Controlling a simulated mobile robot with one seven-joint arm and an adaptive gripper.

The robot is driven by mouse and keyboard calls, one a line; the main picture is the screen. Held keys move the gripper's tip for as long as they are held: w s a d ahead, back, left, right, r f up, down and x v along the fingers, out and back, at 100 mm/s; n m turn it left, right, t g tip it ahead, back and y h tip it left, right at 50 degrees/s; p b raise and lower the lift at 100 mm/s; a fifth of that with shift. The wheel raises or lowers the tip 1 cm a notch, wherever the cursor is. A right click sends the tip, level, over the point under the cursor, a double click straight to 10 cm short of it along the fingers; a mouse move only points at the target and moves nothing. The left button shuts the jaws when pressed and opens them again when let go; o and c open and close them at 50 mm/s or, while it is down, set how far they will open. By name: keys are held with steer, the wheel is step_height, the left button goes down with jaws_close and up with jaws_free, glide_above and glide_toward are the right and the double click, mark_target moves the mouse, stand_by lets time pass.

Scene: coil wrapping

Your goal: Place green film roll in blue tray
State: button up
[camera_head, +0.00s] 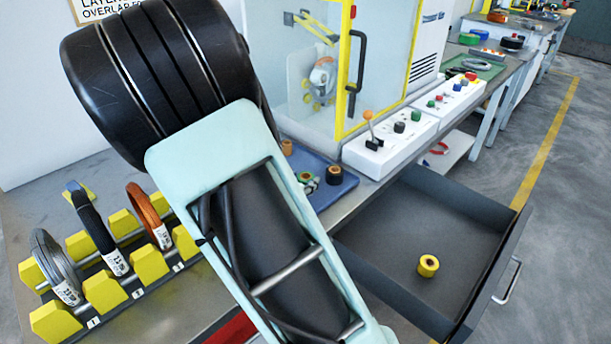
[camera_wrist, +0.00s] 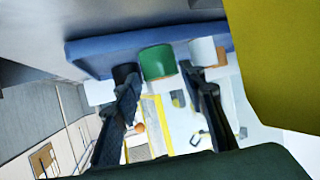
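The blue tray (camera_head: 338,193) sits on the bench behind my arm in the head view, partly covered by it. In the wrist view its blue edge (camera_wrist: 92,58) runs across the top. The green film roll (camera_wrist: 157,62) shows at the tray, between and just beyond my fingertips; a small green part (camera_head: 309,184) shows beside my arm in the head view. My gripper (camera_wrist: 160,76) is open, with a finger on each side of the green roll and visible gaps. Whether the roll rests on the tray floor is unclear. My arm hides the gripper in the head view.
A black roll (camera_head: 334,175) and a white roll (camera_wrist: 203,51) flank the green one. An open drawer (camera_head: 395,236) holds a yellow roll (camera_head: 428,265). A control panel (camera_head: 392,142) and a glass-fronted machine (camera_head: 300,70) stand behind the tray. A coil rack (camera_head: 103,291) is at left.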

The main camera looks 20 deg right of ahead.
steer(key=p+v, duration=0.2)
steer(key=v, duration=0.6)
steer(key=shift+s+a+r+p, duration=0.15)
steer(key=shift+s+r+p, duration=0.05)
steer(key=shift+s+p, duration=0.1)
